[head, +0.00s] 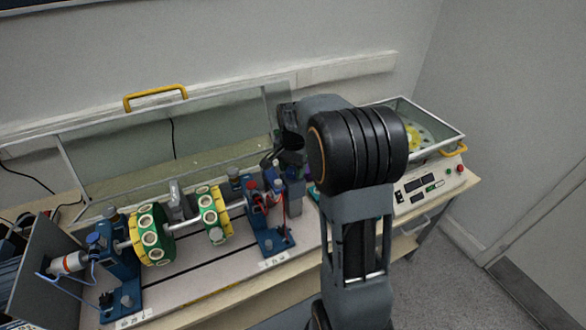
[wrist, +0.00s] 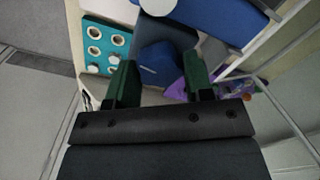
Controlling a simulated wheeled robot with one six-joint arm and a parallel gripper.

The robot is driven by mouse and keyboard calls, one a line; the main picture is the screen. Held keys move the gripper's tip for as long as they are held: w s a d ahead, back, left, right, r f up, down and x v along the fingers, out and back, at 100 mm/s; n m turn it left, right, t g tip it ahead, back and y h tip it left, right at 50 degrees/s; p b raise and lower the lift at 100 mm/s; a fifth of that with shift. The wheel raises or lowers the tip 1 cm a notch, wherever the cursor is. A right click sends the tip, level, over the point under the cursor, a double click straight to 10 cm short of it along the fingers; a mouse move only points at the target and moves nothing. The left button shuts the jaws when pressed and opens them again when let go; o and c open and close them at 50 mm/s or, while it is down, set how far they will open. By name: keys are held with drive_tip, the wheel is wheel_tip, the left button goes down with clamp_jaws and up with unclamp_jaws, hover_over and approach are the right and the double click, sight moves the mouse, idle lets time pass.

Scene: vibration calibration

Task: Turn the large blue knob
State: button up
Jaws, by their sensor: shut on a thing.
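The large blue knob (wrist: 157,62) shows in the wrist view as a dark blue rounded piece at the top centre. It sits between the two dark green fingers of my gripper (wrist: 161,72), which is shut on it. In the head view my gripper (head: 272,158) is dark and partly covered by my own arm. It is at the right end of the rotor rig, above a blue bearing block. I cannot make out the knob itself there.
The rig carries two green and yellow discs (head: 153,235) on a shaft. A teal block with holes (wrist: 103,45) lies left of the knob in the wrist view. A clear cover with a yellow handle (head: 155,97) stands behind. A control panel (head: 428,188) is at right.

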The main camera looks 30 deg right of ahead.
sight(292, 169)
drive_tip(key=shift+m, duration=1.5)
drive_tip(key=o, duration=0.9)
drive_tip(key=shift+r, duration=0.1)
wheel_tip(292, 169, up, 14)
drive_tip(key=shift+f+b, duration=0.15)
drive_tip(key=shift+b, duration=0.35)
